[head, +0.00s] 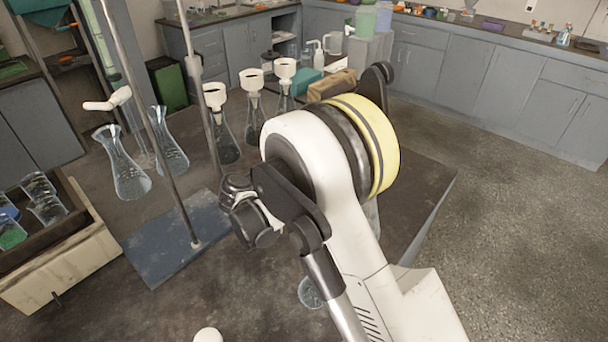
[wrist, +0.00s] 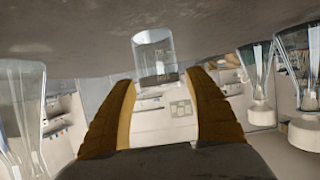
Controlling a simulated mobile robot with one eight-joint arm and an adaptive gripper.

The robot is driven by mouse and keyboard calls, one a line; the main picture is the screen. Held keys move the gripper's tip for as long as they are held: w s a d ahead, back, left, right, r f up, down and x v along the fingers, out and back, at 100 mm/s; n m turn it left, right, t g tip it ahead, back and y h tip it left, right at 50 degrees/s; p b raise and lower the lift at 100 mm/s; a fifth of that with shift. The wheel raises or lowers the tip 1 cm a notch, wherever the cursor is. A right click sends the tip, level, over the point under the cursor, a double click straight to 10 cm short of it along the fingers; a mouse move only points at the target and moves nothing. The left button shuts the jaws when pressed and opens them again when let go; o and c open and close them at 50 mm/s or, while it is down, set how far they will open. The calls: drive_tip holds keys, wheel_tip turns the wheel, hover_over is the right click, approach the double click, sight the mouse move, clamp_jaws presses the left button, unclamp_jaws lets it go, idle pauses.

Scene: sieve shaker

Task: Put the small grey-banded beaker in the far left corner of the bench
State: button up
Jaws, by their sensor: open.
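In the wrist view, which is upside down, a small clear glass beaker (wrist: 152,50) stands on the dark bench with a greyish band low in the picture, near its rim. My gripper (wrist: 160,78) shows two yellow-brown fingers spread apart with nothing between them; the beaker is beyond the fingertips, roughly centred in the gap. In the head view my white arm hides the gripper. A small round glass vessel (head: 310,291) shows beside the arm on the bench (head: 90,310); I cannot tell whether it is the same beaker.
Glass flasks (head: 123,165) and several flasks with white funnels (head: 253,77) stand towards the back. A metal stand (head: 178,125) rises from a blue-grey base (head: 160,262). A wooden crate (head: 75,260) holds glassware at left. A white round object (head: 207,335) is in front.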

drive_tip(key=p+v, duration=0.5)
drive_tip(key=v, duration=0.7)
drive_tip(key=s+d+r+n+g+y, duration=0.4)
drive_tip(key=d+r, duration=0.5)
drive_tip(key=d, duration=0.5)
drive_tip(key=s+d+r+n+y, duration=0.1)
drive_tip(key=s+d, duration=0.3)
drive_tip(key=s, duration=0.6)
drive_tip(key=s+d+r+n+t+y, duration=0.1)
drive_tip(key=s+d+n+y, duration=0.3)
drive_tip(key=s, duration=0.6)
drive_tip(key=shift+s+r+t+y, duration=0.3)
drive_tip(key=shift+r, duration=0.25)
